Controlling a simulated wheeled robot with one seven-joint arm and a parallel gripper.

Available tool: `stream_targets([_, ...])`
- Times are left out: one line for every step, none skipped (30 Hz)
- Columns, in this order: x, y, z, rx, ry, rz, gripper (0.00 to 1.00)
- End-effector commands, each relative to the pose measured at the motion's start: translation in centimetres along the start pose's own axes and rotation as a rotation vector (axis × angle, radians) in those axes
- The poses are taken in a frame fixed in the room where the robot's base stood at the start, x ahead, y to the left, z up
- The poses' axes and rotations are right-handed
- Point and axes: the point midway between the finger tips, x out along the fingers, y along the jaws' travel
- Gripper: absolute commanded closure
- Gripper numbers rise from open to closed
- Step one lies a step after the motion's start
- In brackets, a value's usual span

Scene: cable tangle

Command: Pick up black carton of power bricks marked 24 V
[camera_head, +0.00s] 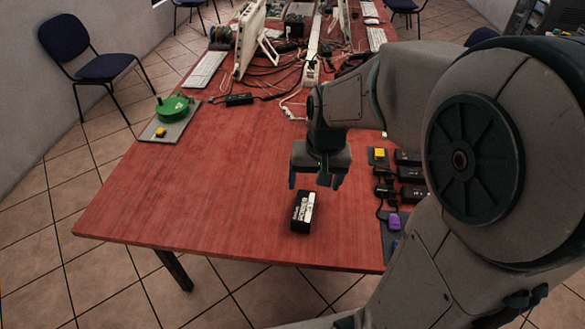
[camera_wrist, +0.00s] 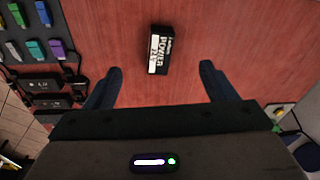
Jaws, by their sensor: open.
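The black carton (camera_head: 301,212) has a white label with dark print and lies alone on the red table near its front edge. In the wrist view the carton (camera_wrist: 158,50) is ahead of the fingers and between their lines, and the label reads "POWER" with smaller print below that looks like 24 V. My gripper (camera_head: 316,183) is open and empty, above the table and just behind the carton in the head view. In the wrist view its two dark fingers (camera_wrist: 160,82) are wide apart, touching nothing.
A green round reel (camera_head: 172,108) sits on a plate at the left. Cables and monitors crowd the table's back. The red table (camera_head: 190,190) left of the carton is clear.

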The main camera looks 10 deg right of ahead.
Motion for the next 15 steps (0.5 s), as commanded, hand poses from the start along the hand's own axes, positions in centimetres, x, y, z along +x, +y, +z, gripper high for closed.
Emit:
stream_targets([0.7,-0.2,-1.3,0.026,-0.022,0.005,0.22])
stream_targets([1.3,-0.3,-2.0,0.04,-0.031,0.007,0.22])
stream_targets([2.0,-0.5,-2.9,0.057,-0.042,0.012,0.22])
stream_targets([2.7,-0.6,-3.6,0.072,-0.05,0.017,0.22])
stream_targets([3.3,-0.6,-4.2,0.087,-0.057,0.021,0.22])
stream_targets([4.2,-0.8,-5.0,0.103,-0.067,0.027,0.22])
stream_targets([4.8,-0.9,-5.5,0.115,-0.074,0.033,0.22])
stream_targets([5.5,-0.9,-6.0,0.127,-0.08,0.039,0.22])
stream_targets([6.4,-0.9,-6.6,0.142,-0.087,0.047,0.22])
stream_targets([7.0,-1.0,-7.0,0.151,-0.092,0.053,0.22])
stream_targets([7.6,-1.0,-7.4,0.161,-0.096,0.058,0.22])
stream_targets([8.3,-1.0,-7.8,0.172,-0.101,0.065,0.22])
stream_targets([8.8,-1.0,-8.1,0.179,-0.103,0.069,0.22])
stream_targets([9.2,-1.0,-8.3,0.185,-0.106,0.074,0.22])
stream_targets([9.7,-1.0,-8.6,0.192,-0.108,0.079,0.22])
